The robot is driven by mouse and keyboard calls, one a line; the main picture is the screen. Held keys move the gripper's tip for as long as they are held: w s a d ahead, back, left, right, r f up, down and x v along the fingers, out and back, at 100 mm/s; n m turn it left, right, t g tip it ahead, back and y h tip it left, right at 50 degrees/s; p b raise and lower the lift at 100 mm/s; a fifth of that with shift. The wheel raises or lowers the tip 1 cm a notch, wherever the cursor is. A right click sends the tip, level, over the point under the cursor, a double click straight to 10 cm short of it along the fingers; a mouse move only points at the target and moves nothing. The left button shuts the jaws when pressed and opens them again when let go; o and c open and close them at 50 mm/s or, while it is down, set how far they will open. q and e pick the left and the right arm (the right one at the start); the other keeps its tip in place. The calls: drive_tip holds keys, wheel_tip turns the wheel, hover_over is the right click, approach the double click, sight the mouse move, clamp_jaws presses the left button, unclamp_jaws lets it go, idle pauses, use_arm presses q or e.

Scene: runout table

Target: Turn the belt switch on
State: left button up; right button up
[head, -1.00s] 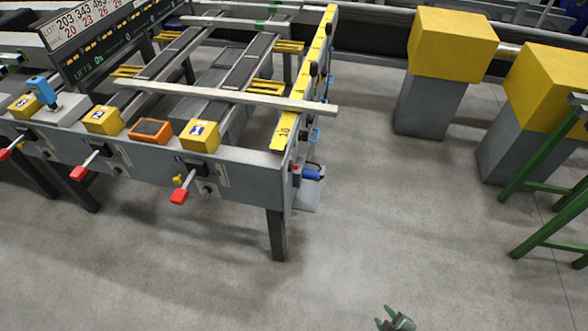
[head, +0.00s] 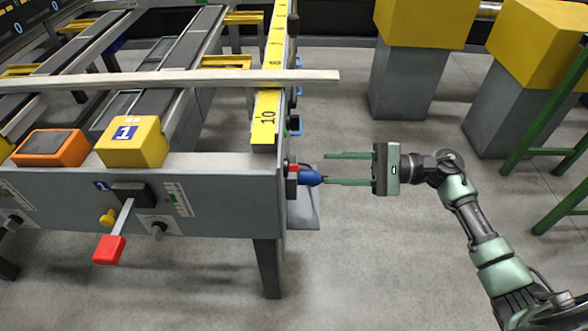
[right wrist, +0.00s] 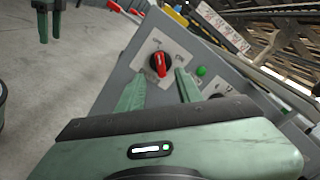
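In the right wrist view a red rotary switch (right wrist: 160,63) sits on a pale labelled plate on a grey panel. Its handle points roughly down in the picture; the lettering is too small to read. My right gripper (head: 348,169) is open and empty at the table's right end, fingers pointing left. In the right wrist view its fingertips (right wrist: 160,88) are apart, on either side of the switch's lower end; contact cannot be told. In the head view the switch's face is hidden. My left gripper (right wrist: 48,28) appears at the right wrist view's upper left, fingers apart and empty.
A green button (right wrist: 201,71) is beside the switch. A blue plug-like part (head: 311,178) sticks out from the table end.

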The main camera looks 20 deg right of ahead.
sight(292, 168)
drive_tip(key=x, duration=0.7)
drive_tip(key=shift+p, duration=0.4)
drive_tip(key=shift+a, duration=0.1)
drive_tip(key=shift+c, duration=0.2)
clamp_jaws()
